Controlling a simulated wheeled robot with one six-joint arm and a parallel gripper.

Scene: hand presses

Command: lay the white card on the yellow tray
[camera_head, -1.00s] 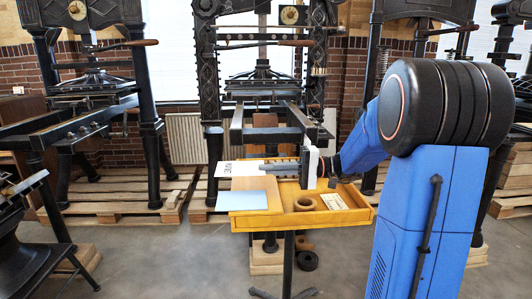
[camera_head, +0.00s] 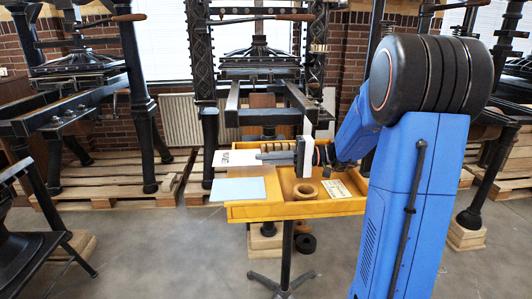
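The white card (camera_head: 228,158) with dark lettering is at the left of the yellow tray (camera_head: 295,211), near a brown surface. I cannot tell whether the card rests on that surface or is above it. The tray is a shallow yellow wooden box on a stand. My gripper (camera_head: 262,155) reaches in from the right above the tray's back part, its grey fingers pointing left. The fingertips overlap the card's right end in the picture. The gap between the fingers is too small to see, so I cannot tell whether they hold the card.
A light blue sheet (camera_head: 238,190) lies at the tray's left front. A brown ring (camera_head: 305,192) and a small printed card (camera_head: 337,188) are inside the tray. A large black hand press (camera_head: 258,72) stands behind, another (camera_head: 75,95) at the left. Grey floor is clear in front.

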